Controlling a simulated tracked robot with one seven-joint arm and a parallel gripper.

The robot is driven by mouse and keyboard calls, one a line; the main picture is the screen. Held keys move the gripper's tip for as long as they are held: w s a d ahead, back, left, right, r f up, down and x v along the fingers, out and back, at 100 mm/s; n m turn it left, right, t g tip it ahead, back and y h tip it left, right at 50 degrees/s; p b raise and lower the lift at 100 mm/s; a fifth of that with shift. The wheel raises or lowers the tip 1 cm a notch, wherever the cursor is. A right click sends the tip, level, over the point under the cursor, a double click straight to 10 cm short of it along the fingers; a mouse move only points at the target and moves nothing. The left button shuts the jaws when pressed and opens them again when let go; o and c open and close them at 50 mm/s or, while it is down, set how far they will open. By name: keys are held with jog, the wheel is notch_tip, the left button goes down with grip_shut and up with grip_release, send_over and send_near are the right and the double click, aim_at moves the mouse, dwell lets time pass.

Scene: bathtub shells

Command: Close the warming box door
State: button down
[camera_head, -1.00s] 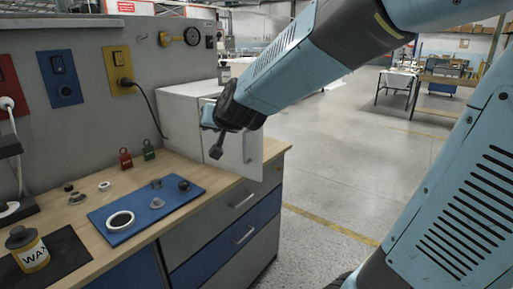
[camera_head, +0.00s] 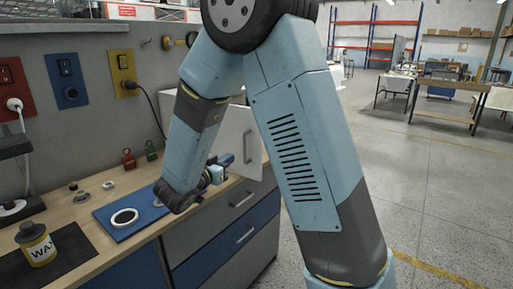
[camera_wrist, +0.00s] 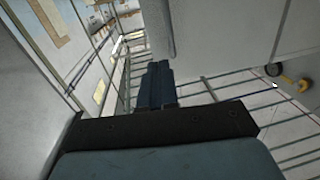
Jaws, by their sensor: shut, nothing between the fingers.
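The warming box is the white box on the far right end of the bench, and in the head view my arm hides most of it. Its white door (camera_head: 233,128) stands open, with a dark vertical handle (camera_head: 248,147) on the face toward me. My gripper (camera_head: 228,159) is low in front of the door's left part, apart from the handle; whether it touches the door I cannot tell. In the wrist view the dark fingers (camera_wrist: 155,85) are together with nothing between them. Pale panels flank them and wire racks show beyond; which panel is the door is unclear.
A blue mat (camera_head: 110,230) with a white ring (camera_head: 124,217) and small dark parts lies on the wooden bench. A yellow bottle (camera_head: 36,246) is at the front left. Red (camera_head: 128,158) and green padlocks (camera_head: 151,150) stand near the wall. The floor at right is open.

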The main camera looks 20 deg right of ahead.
send_near(257, 142)
jog(key=shift+h, duration=0.3)
jog(key=x, duration=0.6)
jog(key=shift+w+f, duration=0.25)
jog(key=shift+w, duration=0.1)
jog(key=shift+w+d, duration=0.15)
jog(key=shift+d, duration=0.05)
